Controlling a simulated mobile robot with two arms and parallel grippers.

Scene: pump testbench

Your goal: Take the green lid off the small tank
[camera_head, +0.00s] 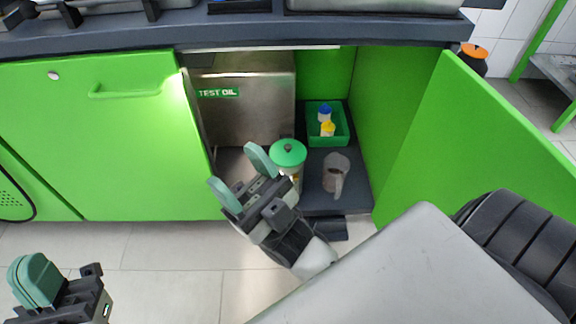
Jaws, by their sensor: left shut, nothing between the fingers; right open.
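The small tank (295,178) stands inside the open cabinet, mostly hidden behind my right gripper. Its round green lid (289,152) with a dark knob sits on top of it. My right gripper (238,171) is open and empty, just to the left of and in front of the tank. One green fingertip shows close to the lid's left edge; I cannot tell whether they touch. My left gripper (34,280) is shut and empty, low at the far left over the floor, away from the cabinet.
A steel TEST OIL tank (240,115) stands behind on the left. A grey jug (336,173) stands to the right, and a green bin (341,124) with two small bottles is behind it. The open green door (480,150) bounds the right. The floor (165,250) in front is clear.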

